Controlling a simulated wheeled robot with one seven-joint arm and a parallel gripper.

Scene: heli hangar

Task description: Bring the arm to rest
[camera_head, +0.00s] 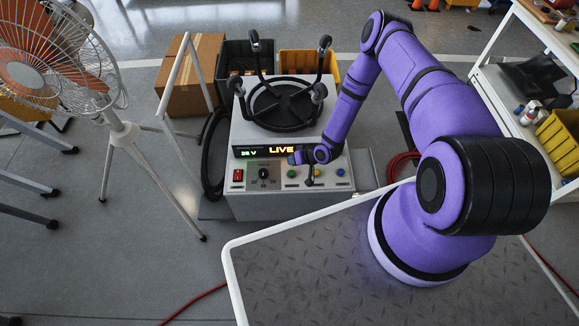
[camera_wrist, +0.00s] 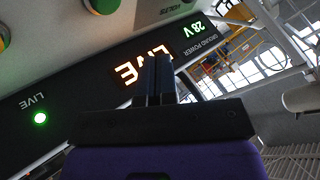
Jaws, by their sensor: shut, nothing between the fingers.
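My purple arm (camera_head: 445,100) rises from its round base and reaches left and down over the ground power unit (camera_head: 262,206). My gripper (camera_head: 294,158) is at the unit's front panel, close beside the lit LIVE display (camera_head: 281,150). In the wrist view my gripper (camera_wrist: 158,75) has its dark fingers together with nothing between them. They cover part of the orange LIVE text (camera_wrist: 130,73). Whether the fingers touch the panel cannot be told. The display also reads 28 V in green (camera_wrist: 193,30), and a green light (camera_wrist: 40,118) is lit.
A fan (camera_head: 60,60) on a stand is at the left. A cardboard box (camera_head: 190,75) and a yellow crate (camera_head: 308,64) stand behind the unit. A shelf cart (camera_head: 495,85) is at the right. Open floor (camera_head: 110,270) lies at the front left.

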